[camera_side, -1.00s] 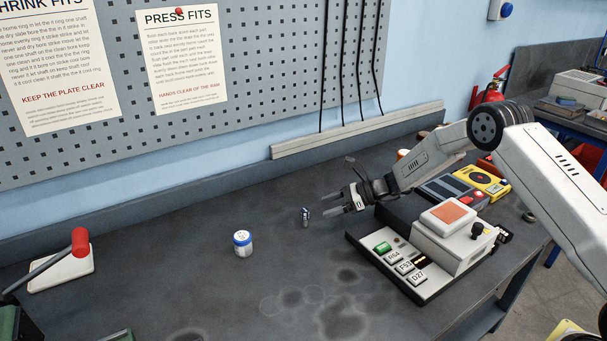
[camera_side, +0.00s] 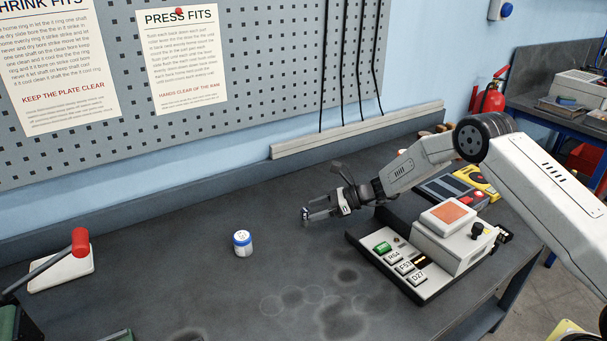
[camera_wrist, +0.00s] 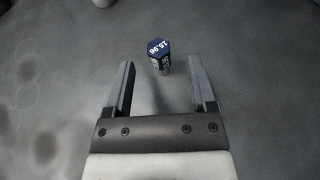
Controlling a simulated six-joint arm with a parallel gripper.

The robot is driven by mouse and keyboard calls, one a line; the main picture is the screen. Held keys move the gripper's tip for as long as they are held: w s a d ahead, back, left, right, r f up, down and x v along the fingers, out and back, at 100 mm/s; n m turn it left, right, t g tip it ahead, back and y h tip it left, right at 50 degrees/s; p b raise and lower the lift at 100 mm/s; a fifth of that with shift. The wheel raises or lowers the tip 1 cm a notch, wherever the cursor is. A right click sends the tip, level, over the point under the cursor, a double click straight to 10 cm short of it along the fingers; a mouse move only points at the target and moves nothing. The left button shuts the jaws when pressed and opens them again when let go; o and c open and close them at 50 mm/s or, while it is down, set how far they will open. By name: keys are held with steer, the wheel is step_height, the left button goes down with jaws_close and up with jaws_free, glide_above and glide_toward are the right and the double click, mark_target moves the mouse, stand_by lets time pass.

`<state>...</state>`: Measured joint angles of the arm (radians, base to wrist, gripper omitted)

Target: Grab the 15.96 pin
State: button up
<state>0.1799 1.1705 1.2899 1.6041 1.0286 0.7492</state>
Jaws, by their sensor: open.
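The 15.96 pin (camera_wrist: 158,62) stands upright on the bench, a small metal cylinder with a dark blue top marked 15.96. My gripper is open and empty. In the side view the pin (camera_side: 305,216) is at the fingertips of my gripper (camera_side: 318,207), which reaches in low from the right.
A control box (camera_side: 450,232) with labelled slots (camera_side: 404,267) is at the right, below my arm. A red-handled lever (camera_side: 79,242) is at the far left.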

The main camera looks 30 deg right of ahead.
mark_target(303, 211)
steer(key=shift+x, duration=2.15)
jaws_close()
